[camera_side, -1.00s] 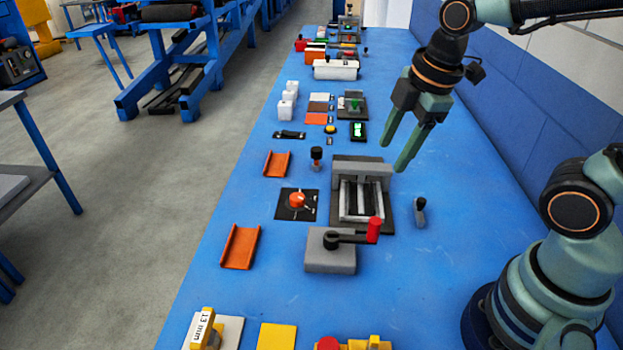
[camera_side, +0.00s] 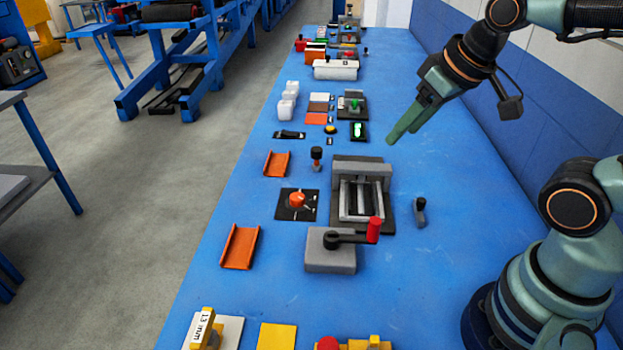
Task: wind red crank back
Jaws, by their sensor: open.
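The red crank has a red upright handle (camera_side: 374,230) on a black arm (camera_side: 345,238). The arm is mounted on a grey block (camera_side: 330,260) near the front of the blue table. The handle points to the right of the block. My gripper (camera_side: 393,138) is in the air up and to the right of the crank, well apart from it. Its green fingers point down and left, one largely overlapping the other in this view. It is open and holds nothing that I can see.
A grey frame with rails (camera_side: 362,195) stands just behind the crank. A small grey lever (camera_side: 419,211) is to its right. A black plate with an orange knob (camera_side: 297,202) and an orange channel (camera_side: 240,247) lie to the left. The table's right side is mostly clear.

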